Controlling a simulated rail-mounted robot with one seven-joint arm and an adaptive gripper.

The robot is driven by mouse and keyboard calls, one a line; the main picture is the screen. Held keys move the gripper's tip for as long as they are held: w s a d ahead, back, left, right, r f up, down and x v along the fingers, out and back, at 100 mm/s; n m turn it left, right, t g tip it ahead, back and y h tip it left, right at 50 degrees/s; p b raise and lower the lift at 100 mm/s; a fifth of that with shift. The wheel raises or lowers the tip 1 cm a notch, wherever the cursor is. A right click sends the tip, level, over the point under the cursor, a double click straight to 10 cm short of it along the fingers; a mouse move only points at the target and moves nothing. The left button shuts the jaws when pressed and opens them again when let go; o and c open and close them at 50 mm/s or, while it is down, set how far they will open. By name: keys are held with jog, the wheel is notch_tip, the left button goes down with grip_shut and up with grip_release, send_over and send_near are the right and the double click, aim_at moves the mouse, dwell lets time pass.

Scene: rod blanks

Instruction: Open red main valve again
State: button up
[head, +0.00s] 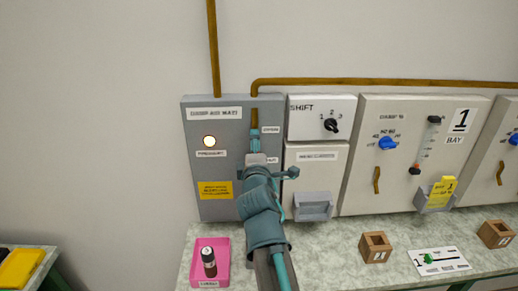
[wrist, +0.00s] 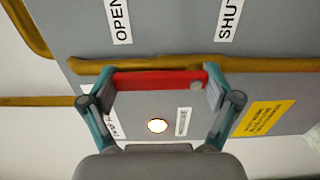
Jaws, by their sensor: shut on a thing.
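The red main valve handle (wrist: 150,81) shows in the wrist view as a bar lying along the brown pipe (wrist: 260,65), in line with it. A round pivot shows near its right end. My gripper (wrist: 160,82) has one finger at each end of the bar and is shut on it. The OPEN label (wrist: 119,20) is above the bar's left end and the SHUT label (wrist: 228,18) above its right end. In the head view my gripper (head: 255,143) is at the grey valve panel (head: 230,175) and hides the handle.
A lit round lamp (head: 209,141) is on the panel, left of my gripper. A yellow notice (head: 215,190) is below it. The shift box (head: 318,118) and a grey tray (head: 313,207) are close on the right. A pink tray (head: 223,270) stands on the bench below.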

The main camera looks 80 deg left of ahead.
jog(key=shift+r, duration=0.1)
jog(key=o, duration=1.4)
jog(key=d, duration=0.4)
jog(key=s+d, duration=0.1)
jog(key=d, duration=0.7)
jog(key=shift+s, duration=0.3)
jog(key=shift+a, duration=0.1)
